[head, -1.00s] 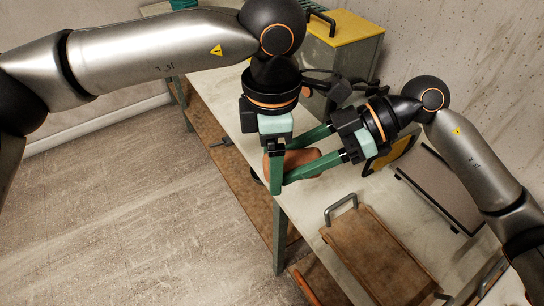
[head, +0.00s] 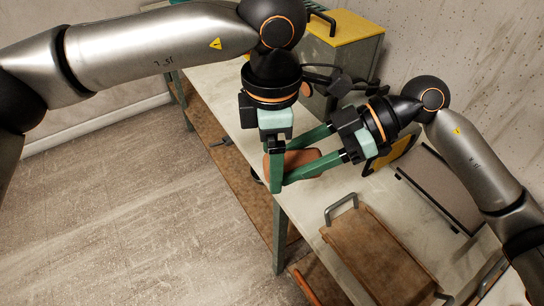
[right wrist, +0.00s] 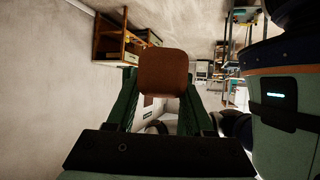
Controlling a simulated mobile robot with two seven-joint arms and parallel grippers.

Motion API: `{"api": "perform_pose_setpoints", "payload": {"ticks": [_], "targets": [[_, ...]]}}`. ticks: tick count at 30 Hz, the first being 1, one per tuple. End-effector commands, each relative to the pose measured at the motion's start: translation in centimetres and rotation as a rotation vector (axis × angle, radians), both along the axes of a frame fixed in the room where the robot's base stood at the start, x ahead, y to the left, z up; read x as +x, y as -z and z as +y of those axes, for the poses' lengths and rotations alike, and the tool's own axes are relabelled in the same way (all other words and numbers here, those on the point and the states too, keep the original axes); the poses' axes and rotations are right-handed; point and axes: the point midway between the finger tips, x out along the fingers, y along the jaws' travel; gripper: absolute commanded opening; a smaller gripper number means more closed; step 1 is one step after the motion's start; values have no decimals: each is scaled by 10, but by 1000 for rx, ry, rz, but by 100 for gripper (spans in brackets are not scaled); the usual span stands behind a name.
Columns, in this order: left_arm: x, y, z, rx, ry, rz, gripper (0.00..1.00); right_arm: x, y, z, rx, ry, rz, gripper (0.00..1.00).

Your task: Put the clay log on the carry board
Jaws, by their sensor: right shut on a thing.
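The clay log (head: 302,160) is a reddish-brown block held in the air over the near edge of the table. My right gripper (head: 277,172) is shut on it, its green fingers on either side. In the right wrist view the clay log (right wrist: 165,72) fills the space between the fingertips. My left gripper (head: 275,185) points down at the log's left end; its fingers are seen edge-on and overlap the log, so its opening cannot be told. The carry board (head: 372,248), brown with a metal handle at each end, lies on the table at lower right, empty.
A grey metal box with a yellow top (head: 352,28) stands at the back of the table (head: 308,222). A grey flat slab (head: 440,185) lies right of the board, by the wall. A brown shelf (head: 240,175) runs below the tabletop. Open floor lies left.

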Motion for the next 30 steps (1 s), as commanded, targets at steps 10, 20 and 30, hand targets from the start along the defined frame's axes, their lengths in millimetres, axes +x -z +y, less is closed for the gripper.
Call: {"api": "perform_pose_setpoints", "payload": {"ticks": [10, 20, 30], "targets": [[0, -61, -1, -3, 0, -2, 88, 0, -1, 0, 2, 1, -2, 0], [0, -107, -1, -1, 1, 0, 88, 1, -1, 0, 2, 1, -2, 0], [0, -114, 0, -1, 2, 1, 88, 9, 6, 8, 4, -66, 0, 0]]}}
